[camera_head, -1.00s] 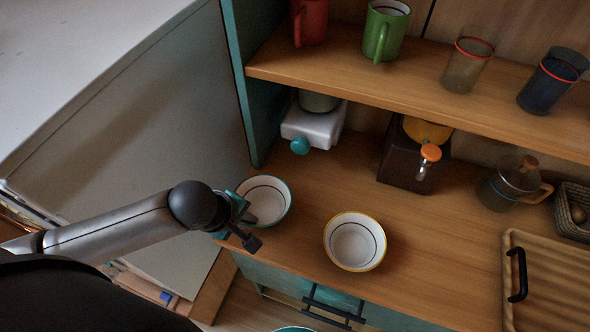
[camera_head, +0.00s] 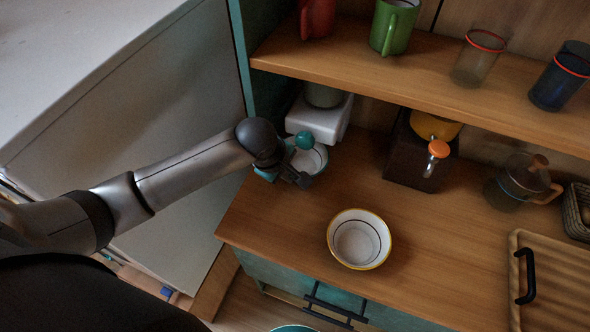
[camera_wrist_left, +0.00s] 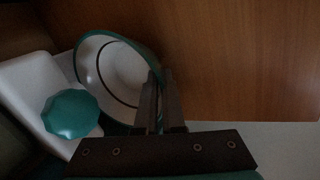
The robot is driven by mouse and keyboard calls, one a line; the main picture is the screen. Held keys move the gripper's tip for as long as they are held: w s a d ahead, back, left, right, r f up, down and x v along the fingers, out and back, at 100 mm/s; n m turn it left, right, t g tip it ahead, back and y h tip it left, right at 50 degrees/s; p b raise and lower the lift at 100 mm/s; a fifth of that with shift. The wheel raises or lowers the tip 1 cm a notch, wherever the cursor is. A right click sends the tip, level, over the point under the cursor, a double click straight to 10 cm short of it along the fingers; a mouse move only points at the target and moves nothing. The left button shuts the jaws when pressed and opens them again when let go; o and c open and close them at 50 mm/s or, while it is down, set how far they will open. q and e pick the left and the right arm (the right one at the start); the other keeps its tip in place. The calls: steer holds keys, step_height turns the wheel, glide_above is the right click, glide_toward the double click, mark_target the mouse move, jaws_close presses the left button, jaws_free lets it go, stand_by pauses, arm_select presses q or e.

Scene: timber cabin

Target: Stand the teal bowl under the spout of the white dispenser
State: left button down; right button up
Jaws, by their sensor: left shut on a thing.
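The teal bowl (camera_head: 312,158), white inside with a dark ring, is at the white dispenser (camera_head: 318,119), partly below its teal knob (camera_head: 304,140). My left gripper (camera_head: 296,178) is shut on the bowl's near rim. In the left wrist view, the bowl (camera_wrist_left: 112,72) with its teal rim is pinched between my left fingers (camera_wrist_left: 160,105). The dispenser (camera_wrist_left: 28,85) and its knob (camera_wrist_left: 70,114) are beside it on the left. The spout itself is hidden, and I cannot tell whether the bowl touches the counter. My right gripper is not in view.
A yellow-rimmed bowl (camera_head: 358,239) stands nearer the counter's front edge. A dark dispenser with an orange knob (camera_head: 438,149) is to the right. The shelf (camera_head: 400,82) with mugs and glasses overhangs the back. A wooden tray (camera_head: 548,280) lies at the right.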

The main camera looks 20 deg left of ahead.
arm_select(q)
steer(key=w, duration=0.2)
steer(key=shift+w+d, duration=0.35)
steer(key=shift+d, duration=0.05)
steer(key=shift+s+f+b, duration=0.1)
steer(key=shift+f+b, duration=0.2)
steer(key=shift+f, duration=0.45)
steer(key=shift+f, duration=0.1)
steer(key=c, duration=1)
jaws_free()
steer(key=shift+a, duration=0.1)
steer(key=p+v, duration=0.3)
steer(key=v, duration=0.9)
